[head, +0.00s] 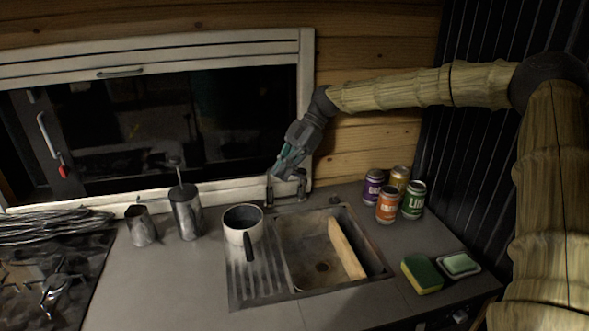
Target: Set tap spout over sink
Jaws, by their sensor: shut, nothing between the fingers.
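The sink (300,279) is a worn metal basin set in the counter, with a ribbed drainboard (262,272) on its left. The tap (302,190) stands at the back edge of the sink, under the window frame. It is small and dark here, and my gripper partly covers it, so the spout's direction is hard to tell. My gripper (278,174) is shut and empty, pointing down and left. It is at the tap's top in the picture; whether it touches the tap I cannot tell.
A wooden board (346,248) leans in the sink. Several cans (387,206) stand right of it, with a sponge (422,274) and soap dish (460,264) in front.

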